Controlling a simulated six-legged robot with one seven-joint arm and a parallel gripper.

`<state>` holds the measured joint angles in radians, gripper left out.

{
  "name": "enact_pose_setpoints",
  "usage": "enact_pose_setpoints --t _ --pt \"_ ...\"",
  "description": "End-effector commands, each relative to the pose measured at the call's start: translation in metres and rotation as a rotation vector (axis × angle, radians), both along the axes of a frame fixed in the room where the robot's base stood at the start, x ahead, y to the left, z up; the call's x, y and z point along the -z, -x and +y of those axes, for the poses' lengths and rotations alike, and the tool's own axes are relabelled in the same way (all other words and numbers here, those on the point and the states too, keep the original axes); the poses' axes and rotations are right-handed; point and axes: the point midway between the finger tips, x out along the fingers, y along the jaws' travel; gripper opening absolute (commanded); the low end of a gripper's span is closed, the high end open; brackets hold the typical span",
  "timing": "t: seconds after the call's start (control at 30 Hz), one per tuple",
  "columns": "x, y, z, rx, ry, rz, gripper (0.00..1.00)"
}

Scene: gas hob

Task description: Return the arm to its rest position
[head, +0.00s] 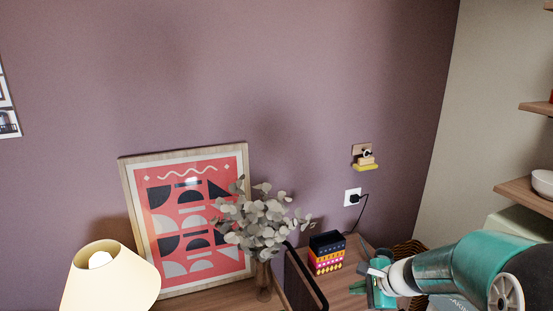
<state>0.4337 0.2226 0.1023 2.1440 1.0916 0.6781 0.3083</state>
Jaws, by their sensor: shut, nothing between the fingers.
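My arm reaches in from the right edge at the lower right, with teal and silver links. My gripper (373,285) is at its left end, low in the head view and partly cut off by the bottom edge. It is shut and empty. It appears in front of the wooden surface, just right of the patterned box. I cannot tell how far above the surface it is. No gas hob shows in this view.
A patterned box (327,256) stands on a wooden top (341,284). Left are a vase with grey-green leaves (262,228), a framed print (186,180) and a lamp (110,280). A plugged cable (361,207) hangs on the wall. Shelves (527,194) stand right.

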Motion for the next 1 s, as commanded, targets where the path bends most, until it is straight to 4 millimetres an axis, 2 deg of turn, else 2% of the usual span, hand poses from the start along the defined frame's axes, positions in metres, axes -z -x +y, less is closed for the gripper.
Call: enact_pose_setpoints --t 0.03,0.1,0.2,0.4,0.57,0.73,0.9,1.0 --pt "-0.018 0.013 0.013 -0.084 0.061 -0.028 0.0" --pt "-0.036 0.031 0.028 -0.2 0.144 -0.058 0.0" --pt "-0.059 0.059 0.046 -0.359 0.264 -0.099 0.0" --pt "-0.094 0.118 0.068 -0.654 0.513 -0.174 0.0" --pt "-0.116 0.165 0.073 -0.866 0.719 -0.225 0.0" --pt "-0.131 0.211 0.067 -1.059 0.937 -0.266 0.0" --pt "-0.139 0.237 0.058 -1.17 1.085 -0.283 0.0" --pt "-0.14 0.243 0.055 -1.195 1.119 -0.283 0.0"
